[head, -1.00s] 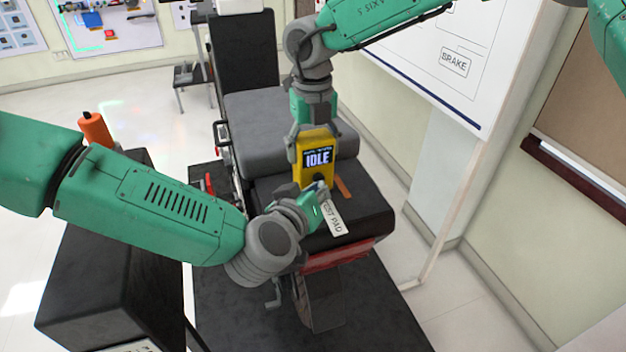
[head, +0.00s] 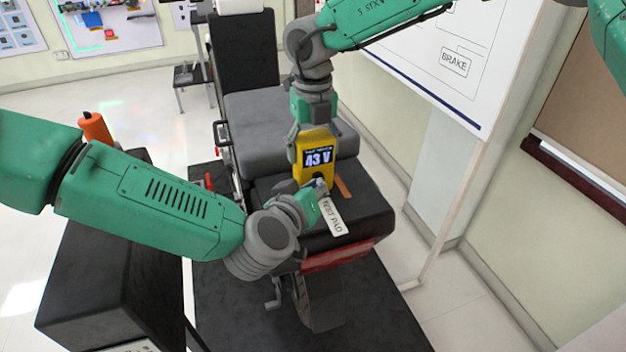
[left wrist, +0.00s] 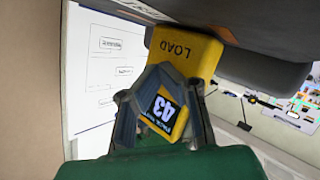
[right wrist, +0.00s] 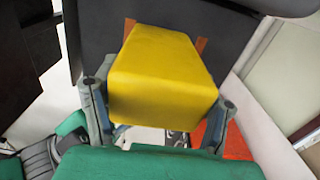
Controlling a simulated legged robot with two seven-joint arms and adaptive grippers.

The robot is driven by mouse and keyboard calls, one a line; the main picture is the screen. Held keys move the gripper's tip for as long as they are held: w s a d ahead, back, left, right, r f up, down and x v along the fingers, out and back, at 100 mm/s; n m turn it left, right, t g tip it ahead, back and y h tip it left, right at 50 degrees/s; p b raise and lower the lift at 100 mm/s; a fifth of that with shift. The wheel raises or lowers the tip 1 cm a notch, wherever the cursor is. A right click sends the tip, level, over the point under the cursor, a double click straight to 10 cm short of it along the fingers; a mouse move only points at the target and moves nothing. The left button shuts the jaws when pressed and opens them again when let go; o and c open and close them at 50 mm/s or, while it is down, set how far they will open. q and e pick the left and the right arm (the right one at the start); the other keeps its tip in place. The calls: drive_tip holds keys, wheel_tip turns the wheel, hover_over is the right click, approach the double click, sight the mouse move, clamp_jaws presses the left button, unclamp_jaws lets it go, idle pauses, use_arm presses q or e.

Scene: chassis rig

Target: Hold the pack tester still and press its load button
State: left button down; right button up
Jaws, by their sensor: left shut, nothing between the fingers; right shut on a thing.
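The yellow pack tester (head: 302,172) stands upright on the black seat front; its screen (head: 318,158) reads "43 V". My right gripper (head: 315,130) is shut on its upper part from above. The right wrist view shows the yellow body (right wrist: 165,75) between both fingers. My left gripper (head: 319,186) is shut and empty, its fingertips at the tester's lower front. In the left wrist view the closed fingertips (left wrist: 162,68) meet the yellow face beside the "LOAD" lettering (left wrist: 178,48). The load button is hidden behind these fingertips.
A white "TEST PAD" label (head: 333,217) lies on the seat front, close to my left gripper. An orange strip (head: 342,187) lies right of the tester. A white board (head: 420,70) stands behind right.

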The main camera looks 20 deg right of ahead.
idle(0.5)
use_arm(q)
drive_tip(key=shift+s, duration=0.85)
drive_tip(key=shift+s+d, duration=0.15)
drive_tip(key=shift+s, duration=2.4)
use_arm(e)
drive_tip(key=o, duration=1.5)
drive_tip(key=shift+r, duration=0.1)
